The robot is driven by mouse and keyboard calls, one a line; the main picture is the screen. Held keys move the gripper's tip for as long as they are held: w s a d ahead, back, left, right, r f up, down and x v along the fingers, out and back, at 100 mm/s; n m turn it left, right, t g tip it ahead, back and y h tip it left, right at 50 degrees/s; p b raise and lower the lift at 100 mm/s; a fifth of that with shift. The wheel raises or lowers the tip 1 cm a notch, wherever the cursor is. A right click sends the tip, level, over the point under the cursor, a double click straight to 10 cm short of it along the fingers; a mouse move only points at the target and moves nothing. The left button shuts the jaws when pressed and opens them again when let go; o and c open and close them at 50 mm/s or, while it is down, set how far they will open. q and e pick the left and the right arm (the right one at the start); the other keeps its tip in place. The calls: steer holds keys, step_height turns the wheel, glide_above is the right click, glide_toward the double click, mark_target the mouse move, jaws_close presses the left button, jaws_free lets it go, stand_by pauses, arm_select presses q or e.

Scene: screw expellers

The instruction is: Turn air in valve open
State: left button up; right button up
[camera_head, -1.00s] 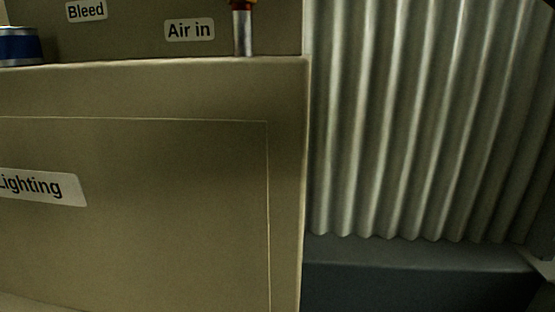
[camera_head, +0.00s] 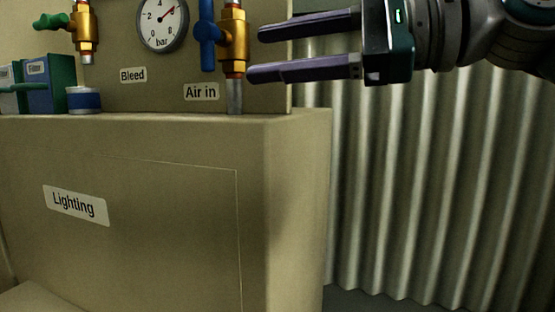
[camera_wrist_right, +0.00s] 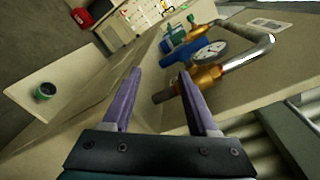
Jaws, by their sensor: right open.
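The air in valve is a brass body (camera_head: 235,38) on a vertical pipe, above the "Air in" label (camera_head: 201,92). Its blue handle (camera_head: 208,34) hangs roughly vertical, along the pipe, on the valve's left side. In the right wrist view the brass valve (camera_wrist_right: 207,77) and blue handle (camera_wrist_right: 181,50) lie beyond and near the right finger. My right gripper (camera_head: 256,53) reaches in from the right with its two purple fingers apart and nothing between them. The fingertips are just right of the brass body; I cannot tell whether they touch it. My left gripper is out of view.
The bleed valve (camera_head: 85,30) with a green handle and the pressure gauge (camera_head: 162,24) are to the left. Green and blue boxes (camera_head: 48,84) and a blue-and-white can (camera_head: 83,100) stand on the ledge. A corrugated wall (camera_head: 430,180) is at the right.

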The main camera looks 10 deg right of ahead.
steer(key=s+f+n+g+h+p, duration=0.1)
steer(key=s+f+n, duration=0.4)
steer(key=f, duration=0.5)
steer(key=s+a+f+n+g+h+p, duration=0.1)
steer(key=s+f+n+h, duration=0.4)
steer(key=f, duration=0.6)
steer(key=shift+s+a+f+n+g+h+p, duration=0.3)
steer(key=shift+s+n+g+h+p, duration=0.15)
steer(key=shift+s+n+p, duration=0.35)
steer(key=s+d+f+n+g+h+p, duration=0.3)
steer(key=s+d+h, duration=0.4)
steer(key=s+d, duration=0.3)
steer(key=s+f+n, duration=0.1)
steer(key=s+f, duration=0.1)
steer(key=s, duration=0.2)
steer(key=shift+s+f, duration=0.15)
steer(key=shift+s, duration=0.25)
